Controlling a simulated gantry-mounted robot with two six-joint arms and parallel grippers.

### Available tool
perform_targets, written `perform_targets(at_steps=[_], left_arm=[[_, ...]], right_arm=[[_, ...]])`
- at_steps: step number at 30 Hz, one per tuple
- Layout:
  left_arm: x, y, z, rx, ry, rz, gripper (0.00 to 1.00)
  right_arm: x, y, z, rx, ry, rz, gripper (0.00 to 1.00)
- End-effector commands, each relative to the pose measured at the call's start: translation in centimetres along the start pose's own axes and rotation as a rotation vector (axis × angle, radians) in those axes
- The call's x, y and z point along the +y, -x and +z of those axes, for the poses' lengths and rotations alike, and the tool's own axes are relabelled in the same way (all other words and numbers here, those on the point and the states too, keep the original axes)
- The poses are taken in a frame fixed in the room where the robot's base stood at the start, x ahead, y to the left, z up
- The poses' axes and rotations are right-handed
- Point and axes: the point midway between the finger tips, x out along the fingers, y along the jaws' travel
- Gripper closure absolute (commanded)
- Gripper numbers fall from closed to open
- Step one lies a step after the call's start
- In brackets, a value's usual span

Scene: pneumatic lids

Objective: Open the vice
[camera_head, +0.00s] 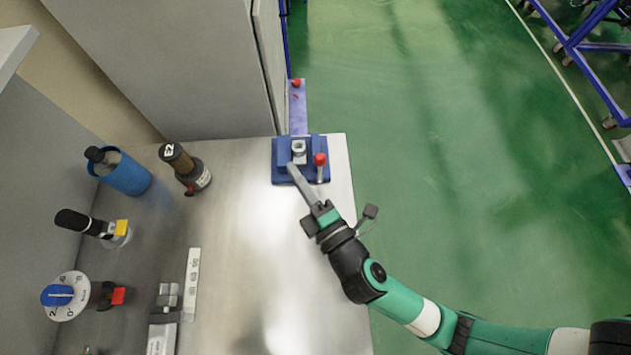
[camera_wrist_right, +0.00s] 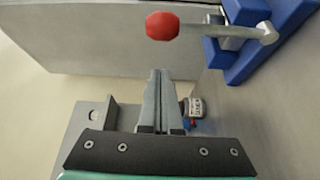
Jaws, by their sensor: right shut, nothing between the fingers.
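The blue vice (camera_head: 281,174) stands at the far right corner of the metal bench. Its lever has a red knob (camera_head: 320,159) on the right side, and a pale part shows between its blue jaws. In the right wrist view the red knob (camera_wrist_right: 162,26) and its metal lever (camera_wrist_right: 238,32) are at the top, with the blue vice body (camera_wrist_right: 285,35) at the top right. My right gripper (camera_head: 292,168) is shut and empty, its fingertips at the front of the vice in the head view. In the wrist view its fingertips (camera_wrist_right: 160,72) are below the knob, apart from it. My left gripper is not in view.
A blue bottle (camera_head: 125,173), a dark device labelled E2 (camera_head: 187,167), a black-handled valve (camera_head: 100,228) and a blue dial (camera_head: 65,295) stand on the left of the bench (camera_head: 235,250). A grey cabinet (camera_head: 190,60) rises behind. The bench middle is clear.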

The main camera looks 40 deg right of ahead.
Motion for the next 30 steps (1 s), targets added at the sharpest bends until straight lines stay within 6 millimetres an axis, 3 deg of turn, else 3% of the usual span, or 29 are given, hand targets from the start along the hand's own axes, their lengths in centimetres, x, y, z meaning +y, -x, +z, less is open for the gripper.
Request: perform_targets(at_steps=[6,12,18,30], left_arm=[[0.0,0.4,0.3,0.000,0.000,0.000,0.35],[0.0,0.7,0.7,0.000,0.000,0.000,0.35],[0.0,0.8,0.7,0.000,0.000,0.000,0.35],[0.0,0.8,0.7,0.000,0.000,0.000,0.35]], right_arm=[[0.0,5.5,-0.1,0.006,0.003,-0.002,1.00],[0.1,9.0,-0.2,0.006,0.002,-0.002,1.00],[0.3,10.1,0.0,0.000,0.000,0.001,1.00],[0.3,10.0,0.0,-0.001,0.000,0.000,1.00]])
